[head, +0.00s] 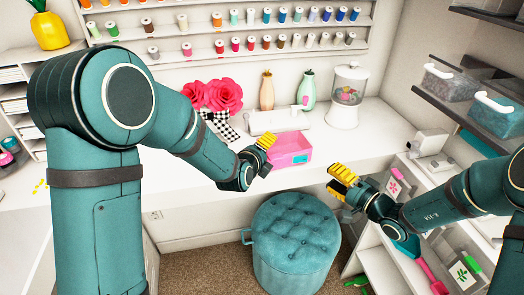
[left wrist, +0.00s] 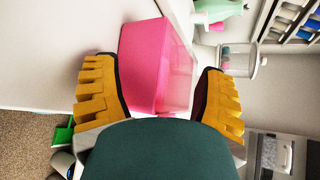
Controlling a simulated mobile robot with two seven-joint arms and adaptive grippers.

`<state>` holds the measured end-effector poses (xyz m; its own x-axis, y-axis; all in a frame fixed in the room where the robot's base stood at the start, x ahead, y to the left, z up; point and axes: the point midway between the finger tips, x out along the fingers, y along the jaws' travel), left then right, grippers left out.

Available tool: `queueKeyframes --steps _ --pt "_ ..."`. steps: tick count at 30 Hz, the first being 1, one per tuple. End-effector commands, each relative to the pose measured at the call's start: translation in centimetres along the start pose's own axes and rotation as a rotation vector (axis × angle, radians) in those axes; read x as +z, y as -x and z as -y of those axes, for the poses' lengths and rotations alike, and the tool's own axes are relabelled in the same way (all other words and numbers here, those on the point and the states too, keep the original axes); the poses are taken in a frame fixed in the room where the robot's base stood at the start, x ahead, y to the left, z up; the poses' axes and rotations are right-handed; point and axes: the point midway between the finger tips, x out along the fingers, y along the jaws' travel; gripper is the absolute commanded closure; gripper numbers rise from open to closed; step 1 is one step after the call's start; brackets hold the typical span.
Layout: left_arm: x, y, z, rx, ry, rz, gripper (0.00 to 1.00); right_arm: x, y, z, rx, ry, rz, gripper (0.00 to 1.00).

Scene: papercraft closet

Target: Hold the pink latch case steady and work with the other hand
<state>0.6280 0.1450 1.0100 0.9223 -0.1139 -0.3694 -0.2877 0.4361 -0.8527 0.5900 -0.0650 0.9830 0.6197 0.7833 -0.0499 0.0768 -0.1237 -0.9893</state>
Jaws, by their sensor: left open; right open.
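The pink latch case (head: 288,148) lies on the white desk, with a small teal patch on its front face. My left gripper (head: 267,150) is open at the case's left front side in the head view. In the left wrist view the case (left wrist: 143,55) shows ahead between the two yellow fingers of the left gripper (left wrist: 157,78). Whether a finger touches it I cannot tell. My right gripper (head: 337,180) is open and empty, in front of the desk edge, right of and lower than the case.
A white machine (head: 278,120) stands right behind the case, with vases (head: 267,90) and a candy jar (head: 347,98) beyond. Pink flowers (head: 215,95) stand left. A teal stool (head: 295,240) is below the desk edge. A white shelf unit (head: 385,250) stands at right.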

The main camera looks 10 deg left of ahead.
Motion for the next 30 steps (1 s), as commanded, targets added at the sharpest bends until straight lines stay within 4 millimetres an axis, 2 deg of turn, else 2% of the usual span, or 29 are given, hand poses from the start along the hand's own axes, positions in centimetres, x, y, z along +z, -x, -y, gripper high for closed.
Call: queueKeyframes --steps 1,5,6,30 --pt "0.00 0.01 0.00 0.000 0.000 0.000 0.50 0.00 0.00 0.00 0.000 0.000 0.000 0.54" --pt "0.00 0.02 0.00 0.000 0.000 0.000 0.95 0.00 0.00 0.00 0.000 0.000 0.000 0.54" --pt "-0.01 0.02 -0.02 0.000 0.000 0.000 1.00 0.00 0.00 0.00 0.000 0.000 0.000 0.54" --pt "-0.36 0.00 -0.75 0.016 -0.002 -0.008 1.00 0.02 -0.01 -0.11 0.000 0.000 0.000 0.54"
